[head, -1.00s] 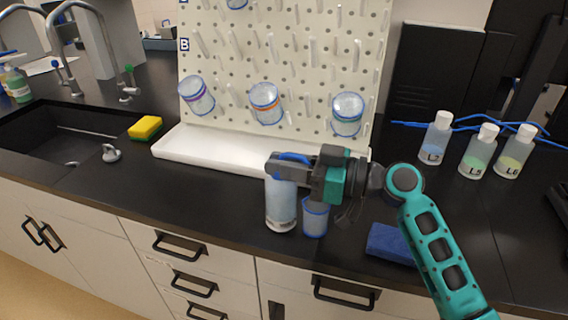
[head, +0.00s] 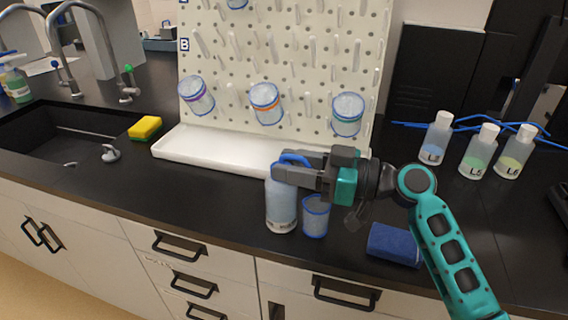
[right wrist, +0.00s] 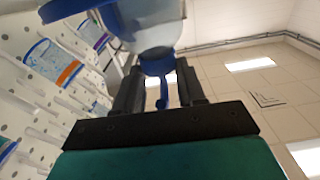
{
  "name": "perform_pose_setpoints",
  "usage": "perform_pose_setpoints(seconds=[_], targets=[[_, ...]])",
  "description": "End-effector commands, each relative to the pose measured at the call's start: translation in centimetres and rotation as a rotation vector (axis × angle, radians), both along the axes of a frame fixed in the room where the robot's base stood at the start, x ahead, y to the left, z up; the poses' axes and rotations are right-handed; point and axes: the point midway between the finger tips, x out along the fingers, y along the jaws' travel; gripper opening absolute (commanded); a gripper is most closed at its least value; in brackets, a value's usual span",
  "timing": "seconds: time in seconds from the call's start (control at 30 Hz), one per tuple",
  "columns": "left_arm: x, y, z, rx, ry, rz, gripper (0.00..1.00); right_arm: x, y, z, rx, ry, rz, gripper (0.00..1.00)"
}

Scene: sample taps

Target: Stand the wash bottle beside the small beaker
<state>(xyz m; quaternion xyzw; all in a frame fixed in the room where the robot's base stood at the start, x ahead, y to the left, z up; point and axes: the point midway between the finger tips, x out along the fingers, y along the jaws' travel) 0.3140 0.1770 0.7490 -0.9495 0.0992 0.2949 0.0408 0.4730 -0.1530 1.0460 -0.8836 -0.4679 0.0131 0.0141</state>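The wash bottle (head: 281,207), pale and translucent with a blue top, stands upright on the black counter near its front edge. The small beaker (head: 316,217), clear with a blue rim, stands close on its right; I cannot tell if they touch. My right gripper (head: 282,172) is at the bottle's top, coming from the right above the beaker. In the right wrist view the gripper's fingers (right wrist: 160,82) are apart, with the bottle's blue top (right wrist: 158,62) at and just beyond their tips. My left gripper is out of view.
A blue cloth or sponge (head: 394,244) lies right of the beaker. Several labelled bottles (head: 478,152) stand at the right. Behind are a white tray (head: 215,156) and a pegboard (head: 290,60) with hanging beakers. A sink (head: 50,135) and yellow sponge (head: 145,128) are at the left.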

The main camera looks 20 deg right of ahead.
Motion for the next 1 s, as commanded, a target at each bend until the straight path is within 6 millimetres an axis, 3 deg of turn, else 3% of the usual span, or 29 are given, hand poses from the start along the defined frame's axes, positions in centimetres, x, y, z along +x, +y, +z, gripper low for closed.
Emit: perform_pose_setpoints(seconds=[0.2,0.43,0.6,1.0], targets=[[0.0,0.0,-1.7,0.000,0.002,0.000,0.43,-2.9,-4.1,-0.4,-0.006,0.000,0.000,0.39],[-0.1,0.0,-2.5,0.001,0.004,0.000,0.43,-5.1,-7.4,-0.1,-0.002,0.000,0.001,0.39],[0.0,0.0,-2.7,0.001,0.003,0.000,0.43,-5.8,-8.4,0.0,-0.001,0.000,0.002,0.39],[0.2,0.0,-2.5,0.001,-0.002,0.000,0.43,-5.9,-8.5,0.1,-0.001,-0.002,0.003,0.39]])
